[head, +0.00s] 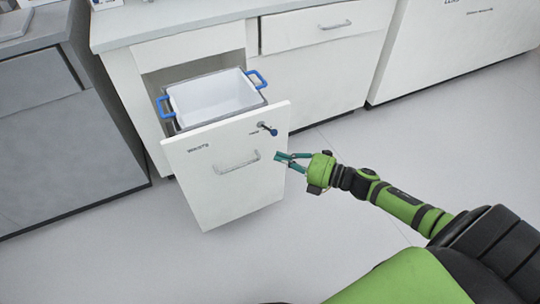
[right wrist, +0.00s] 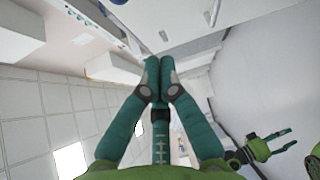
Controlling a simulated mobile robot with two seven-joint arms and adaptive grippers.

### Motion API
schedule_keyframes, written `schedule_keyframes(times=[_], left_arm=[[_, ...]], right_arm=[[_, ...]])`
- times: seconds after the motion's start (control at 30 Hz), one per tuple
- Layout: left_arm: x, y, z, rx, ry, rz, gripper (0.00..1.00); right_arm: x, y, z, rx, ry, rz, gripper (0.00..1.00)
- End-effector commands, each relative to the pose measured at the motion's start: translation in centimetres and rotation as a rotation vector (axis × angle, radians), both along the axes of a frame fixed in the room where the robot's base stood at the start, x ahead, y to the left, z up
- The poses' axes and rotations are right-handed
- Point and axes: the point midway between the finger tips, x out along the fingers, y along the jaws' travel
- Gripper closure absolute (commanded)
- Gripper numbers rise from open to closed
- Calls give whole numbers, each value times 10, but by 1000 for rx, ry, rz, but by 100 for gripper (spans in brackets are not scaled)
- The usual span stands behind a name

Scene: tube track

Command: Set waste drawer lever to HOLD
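The waste drawer (head: 225,190) is pulled out, its white front facing me. My left gripper (right wrist: 284,140) shows at the right wrist view's edge, fingers apart and empty.
A white bin (head: 212,98) with blue handles sits inside the drawer. A closed drawer (head: 310,27) and white cabinets stand to the right, a grey cabinet (head: 60,150) to the left. The floor (head: 400,145) in front is clear.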

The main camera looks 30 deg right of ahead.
Motion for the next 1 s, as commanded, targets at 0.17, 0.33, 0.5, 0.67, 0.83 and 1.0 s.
schedule_keyframes(times=[0.17, 0.33, 0.5, 0.67, 0.83, 1.0], left_arm=[[1, -2, -2, -3, -4, 0, 56], [0, 0, -4, -1, -4, -1, 56], [0, 0, -5, 0, -6, -2, 56], [2, 1, -5, 1, -8, -2, 56], [3, 1, -4, 0, -10, -1, 56], [2, -2, -4, -4, -9, -1, 56]], right_arm=[[-23, -26, 1, -2, 3, -1, 100], [-33, -38, 3, -1, 1, 1, 100], [-35, -41, 3, -1, -1, 0, 100], [-35, -41, 3, -1, -1, 0, 100], [-35, -41, 3, -1, -1, 0, 100], [-35, -41, 2, 5, 6, -8, 100]])
